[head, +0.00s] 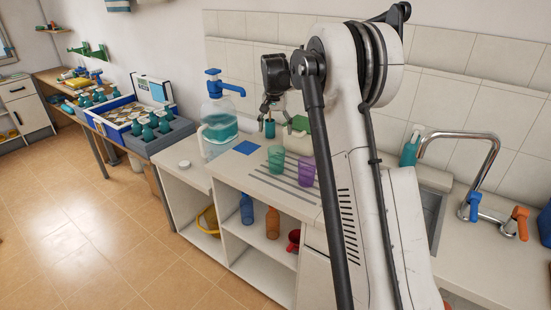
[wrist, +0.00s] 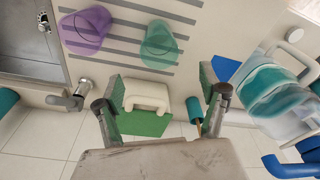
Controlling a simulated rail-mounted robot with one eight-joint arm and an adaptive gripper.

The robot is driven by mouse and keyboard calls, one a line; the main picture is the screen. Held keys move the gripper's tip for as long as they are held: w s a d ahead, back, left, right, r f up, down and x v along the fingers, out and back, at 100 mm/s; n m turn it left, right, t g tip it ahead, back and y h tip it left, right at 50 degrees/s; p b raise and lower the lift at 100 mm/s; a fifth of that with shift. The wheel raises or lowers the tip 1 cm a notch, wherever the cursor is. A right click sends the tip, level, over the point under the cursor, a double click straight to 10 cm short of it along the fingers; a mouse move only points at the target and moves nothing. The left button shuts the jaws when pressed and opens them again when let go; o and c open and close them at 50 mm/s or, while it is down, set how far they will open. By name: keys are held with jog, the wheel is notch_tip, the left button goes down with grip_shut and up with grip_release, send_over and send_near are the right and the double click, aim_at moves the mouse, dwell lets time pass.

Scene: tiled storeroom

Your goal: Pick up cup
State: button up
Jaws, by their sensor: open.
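Two translucent cups stand on the counter: a green cup (head: 276,158) and, to its right, a purple cup (head: 306,170). In the wrist view, the green cup (wrist: 159,46) is at top centre and the purple cup (wrist: 86,31) is at top left. My gripper (head: 274,108) is above the back of the counter, higher than the cups and apart from both. In the wrist view my gripper (wrist: 161,92) is open, with its fingers spread wide and no cup between them. Which cup the task means cannot be told.
A green box with a white handle (wrist: 148,92) appears between the fingers in the wrist view, near a small teal item (wrist: 195,108). A big water jug (head: 219,125) stands left on the counter, by a blue square (head: 246,147). The sink tap (head: 480,180) is right.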

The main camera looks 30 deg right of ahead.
aim_at(277, 158)
jog(key=f, duration=0.3)
jog(key=w+d+f, duration=0.1)
jog(key=f, duration=0.2)
jog(key=f+p, duration=0.1)
jog(key=f, duration=0.2)
jog(key=shift+w+d+f, duration=0.4)
jog(key=shift+a+f+p, duration=0.15)
jog(key=shift+f+p, duration=0.45)
jog(key=shift+f, duration=2.1)
jog(key=c, duration=1.1)
jog(key=shift+r, duration=0.1)
